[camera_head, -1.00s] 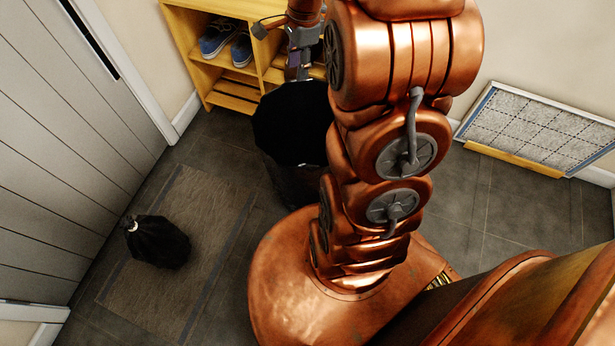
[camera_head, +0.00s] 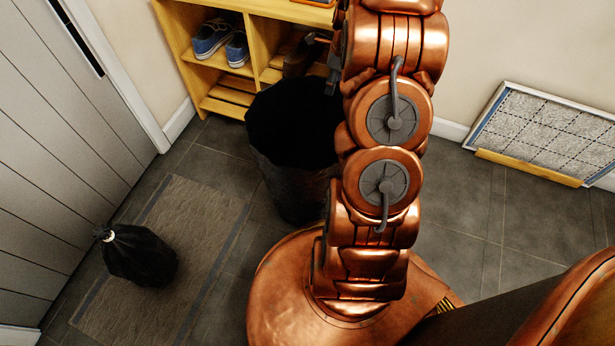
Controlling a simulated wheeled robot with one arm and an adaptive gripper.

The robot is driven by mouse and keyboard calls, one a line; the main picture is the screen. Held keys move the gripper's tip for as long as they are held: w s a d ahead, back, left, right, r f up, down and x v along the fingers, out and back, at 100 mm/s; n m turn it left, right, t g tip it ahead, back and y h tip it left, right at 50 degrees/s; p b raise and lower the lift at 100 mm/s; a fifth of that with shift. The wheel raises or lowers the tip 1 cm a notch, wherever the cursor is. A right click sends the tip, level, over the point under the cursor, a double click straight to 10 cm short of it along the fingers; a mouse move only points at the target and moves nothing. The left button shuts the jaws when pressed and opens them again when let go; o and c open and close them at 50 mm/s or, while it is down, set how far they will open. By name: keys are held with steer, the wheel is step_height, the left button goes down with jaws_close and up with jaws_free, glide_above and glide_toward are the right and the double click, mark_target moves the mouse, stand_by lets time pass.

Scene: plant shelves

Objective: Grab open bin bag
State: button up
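The open black bin bag (camera_head: 294,113) stands upright on the floor in front of the yellow shelf, its wide dark mouth facing up. Its right edge is partly hidden by my copper arm. A second black bag, tied shut with a white tie (camera_head: 140,257), sits on the mat at the left. My gripper (camera_head: 328,62) shows only as a few grey parts beside the arm, near the far right rim of the open bag. Its fingers are mostly hidden, and I cannot tell whether it touches the bag.
A yellow shelf (camera_head: 222,68) with blue shoes (camera_head: 212,37) stands behind the open bag. A brown mat (camera_head: 190,235) lies by the grey door (camera_head: 60,150) at left. A framed grey panel (camera_head: 545,130) leans on the right wall. The right floor is clear.

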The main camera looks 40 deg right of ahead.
mark_target(326, 105)
steer(key=f+b, duration=0.1)
steer(key=f, duration=0.2)
steer(key=w+f+b, duration=0.1)
steer(key=f, duration=0.2)
steer(key=shift+w+a+f+b, duration=0.1)
steer(key=shift+a+f+b, duration=0.1)
steer(key=shift+b, duration=0.15)
steer(key=shift+r, duration=0.1)
jaws_close()
